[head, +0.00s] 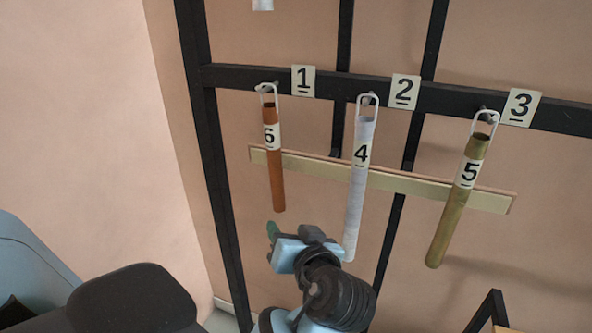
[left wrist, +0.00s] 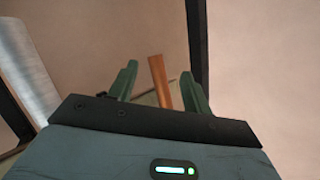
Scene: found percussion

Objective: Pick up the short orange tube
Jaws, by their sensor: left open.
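The short orange tube (head: 276,175) carries a label 6 and hangs by a white loop from the hook beside sign 1. My left gripper (head: 273,242) is just below the tube's lower end in the head view, its fingers partly hidden by its own wrist. In the left wrist view, the two green fingers of my left gripper (left wrist: 160,88) are spread apart. The orange tube (left wrist: 159,80) shows between them, nearer the right finger; I cannot tell whether it is within their reach. My right gripper is not in view.
An olive tube (head: 455,210) labelled 5 hangs farther right. A black frame (head: 235,76) carries the hooks, and a pale wooden strip (head: 410,183) runs behind the tubes.

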